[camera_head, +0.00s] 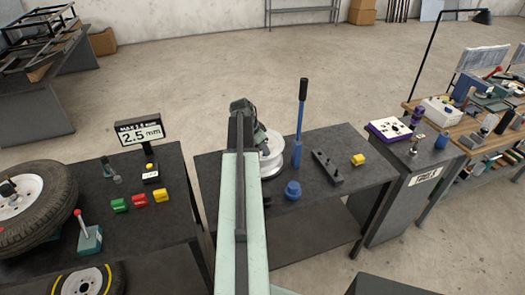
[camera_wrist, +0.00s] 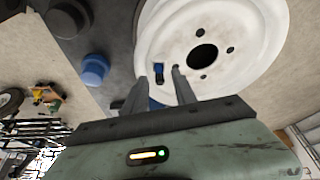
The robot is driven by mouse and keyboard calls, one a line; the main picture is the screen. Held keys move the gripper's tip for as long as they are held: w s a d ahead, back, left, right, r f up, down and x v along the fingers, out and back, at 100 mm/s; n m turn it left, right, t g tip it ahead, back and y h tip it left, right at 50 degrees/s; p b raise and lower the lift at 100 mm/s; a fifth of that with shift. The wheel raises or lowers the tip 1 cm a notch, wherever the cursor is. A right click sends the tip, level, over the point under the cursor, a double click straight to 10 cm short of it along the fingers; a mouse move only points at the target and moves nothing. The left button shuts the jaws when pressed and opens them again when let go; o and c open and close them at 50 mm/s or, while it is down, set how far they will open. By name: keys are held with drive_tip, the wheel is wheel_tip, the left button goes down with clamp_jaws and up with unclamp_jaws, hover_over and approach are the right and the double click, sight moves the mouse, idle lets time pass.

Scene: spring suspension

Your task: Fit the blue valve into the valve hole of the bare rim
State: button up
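The bare rim (camera_head: 270,158) is white and stands on the middle dark table, partly hidden behind my arm. Its white face with a large centre hole fills the upper right of the wrist view (camera_wrist: 245,55). A small blue and dark piece, apparently the blue valve (camera_wrist: 158,73), shows against the lower left of the rim face; I cannot tell how far it sits in a hole. My gripper (camera_wrist: 160,76) has its two fingers apart, one on each side of this piece, with gaps visible. The fingertips are hidden in the head view.
A blue lever with a black handle (camera_head: 301,120) stands right of the rim. A blue round pot (camera_head: 292,190), a dark block with pegs (camera_head: 327,166) and a yellow block (camera_head: 358,159) are on the same table. A tyre (camera_head: 35,205) lies on the left table.

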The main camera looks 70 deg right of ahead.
drive_tip(key=shift+r, duration=0.1)
drive_tip(key=shift+r+p, duration=0.25)
drive_tip(key=shift+p, duration=0.05)
drive_tip(key=p+v, duration=1)
drive_tip(key=v, duration=0.1)
drive_tip(key=shift+a+r+p, duration=0.15)
drive_tip(key=shift+r+p, duration=0.2)
drive_tip(key=shift+p, duration=0.05)
drive_tip(key=shift+w, duration=0.1)
